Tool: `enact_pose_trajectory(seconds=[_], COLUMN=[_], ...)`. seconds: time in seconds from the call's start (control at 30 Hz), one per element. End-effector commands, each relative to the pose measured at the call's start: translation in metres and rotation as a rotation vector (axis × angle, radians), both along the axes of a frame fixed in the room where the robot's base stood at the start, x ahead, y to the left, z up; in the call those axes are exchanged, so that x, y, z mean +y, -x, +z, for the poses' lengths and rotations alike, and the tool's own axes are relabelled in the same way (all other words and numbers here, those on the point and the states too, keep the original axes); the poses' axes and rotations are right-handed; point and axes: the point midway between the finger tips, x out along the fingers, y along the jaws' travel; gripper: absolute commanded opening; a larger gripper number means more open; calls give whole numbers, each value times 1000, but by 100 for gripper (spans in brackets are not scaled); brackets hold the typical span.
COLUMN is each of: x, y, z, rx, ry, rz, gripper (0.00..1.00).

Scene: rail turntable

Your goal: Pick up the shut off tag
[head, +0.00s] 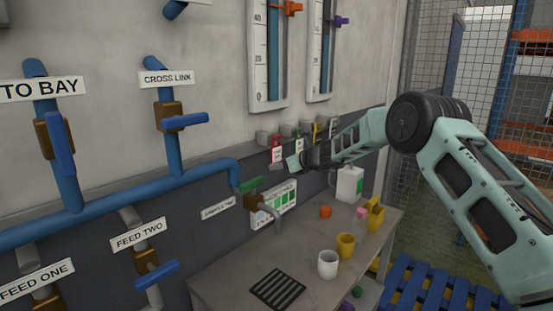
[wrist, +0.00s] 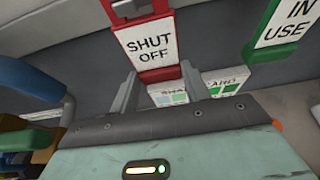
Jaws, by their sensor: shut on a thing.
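The shut off tag (wrist: 148,42) is a white plate with a red border and black "SHUT OFF" lettering, upright in front of the wall in the wrist view. In the head view it is small, red and white (head: 277,155), beside my gripper (head: 291,162). In the wrist view my gripper (wrist: 158,82) is shut on the tag's lower red edge, with one finger on each side. The tag's top is at a grey metal piece (wrist: 130,8); I cannot tell whether it still hangs there.
A green-edged "IN USE" tag (wrist: 288,25) hangs close on the right. Blue pipes with valves (head: 175,150) run along the wall at left. Below, the bench (head: 222,272) carries a white mug (head: 328,264), a yellow mug (head: 345,245) and a white jug (head: 349,184).

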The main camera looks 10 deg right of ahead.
Motion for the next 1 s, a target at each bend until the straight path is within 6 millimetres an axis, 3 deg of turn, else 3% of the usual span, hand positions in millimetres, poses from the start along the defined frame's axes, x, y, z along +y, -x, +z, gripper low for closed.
enact_pose_trajectory(seconds=[0.47,0.77,1.0], x=[-6,-35,-73], y=[4,46,100], z=[13,10,10], rx=[0,0,-1], ry=[-1,0,1], rz=[-4,-4,-4], gripper=[25,25,25])
